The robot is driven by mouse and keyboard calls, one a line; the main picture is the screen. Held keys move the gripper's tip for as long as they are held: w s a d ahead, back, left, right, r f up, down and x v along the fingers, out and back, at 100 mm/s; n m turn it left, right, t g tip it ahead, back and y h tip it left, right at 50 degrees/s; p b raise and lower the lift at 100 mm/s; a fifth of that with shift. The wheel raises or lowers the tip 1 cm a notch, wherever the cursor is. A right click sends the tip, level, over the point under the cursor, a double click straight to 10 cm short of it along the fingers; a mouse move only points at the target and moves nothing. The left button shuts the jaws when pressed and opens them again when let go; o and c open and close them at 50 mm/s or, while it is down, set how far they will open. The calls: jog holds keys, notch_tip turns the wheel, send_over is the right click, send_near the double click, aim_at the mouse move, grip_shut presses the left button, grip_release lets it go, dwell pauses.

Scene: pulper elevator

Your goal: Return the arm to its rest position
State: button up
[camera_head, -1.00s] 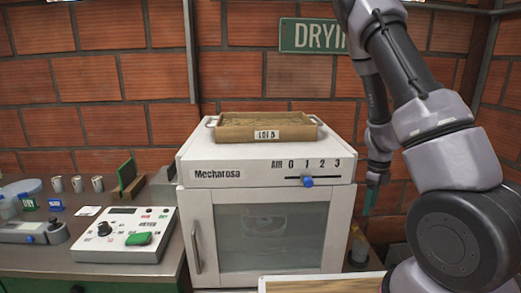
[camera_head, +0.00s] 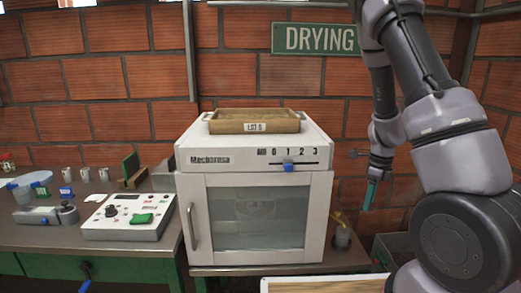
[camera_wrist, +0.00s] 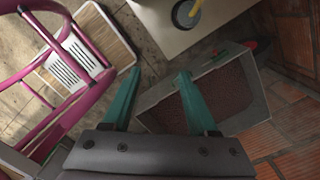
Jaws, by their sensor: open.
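My arm (camera_head: 440,100) rises along the right side of the head view, with its elbow high and its forearm hanging down. My gripper (camera_head: 371,196) points down at the right of the white dryer (camera_head: 184,215), apart from it. In the wrist view my gripper (camera_wrist: 160,75) shows two teal fingers spread apart with nothing between them. Below and beyond the fingers is a grey crate (camera_wrist: 243,97) with dark reddish contents.
A wooden tray labelled LOT 5 (camera_head: 256,127) sits on the dryer, with a blue slider knob (camera_head: 288,166) on its front. A control box (camera_head: 130,218) stands left. A cup (camera_head: 342,237) is near the dryer's right side. Magenta tubing (camera_wrist: 75,25) shows in the wrist view.

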jog(key=s+a+r+n+t+y, duration=0.15)
jog(key=a+r+n, duration=0.3)
jog(key=r, duration=0.55)
jog(key=s+a+r+n+t+y, duration=0.15)
jog(key=a+r+n, duration=0.35)
jog(key=r, duration=0.5)
jog(key=s+a+r+n+t+h, duration=0.1)
jog(key=s+r+n+t, duration=0.2)
jog(key=s+r+n, duration=0.9)
notch_tip(320, 180, up, 3)
jog(key=shift+s+f+t+h, duration=0.1)
jog(key=shift+s+t+h, duration=0.25)
jog(key=shift+s, duration=0.6)
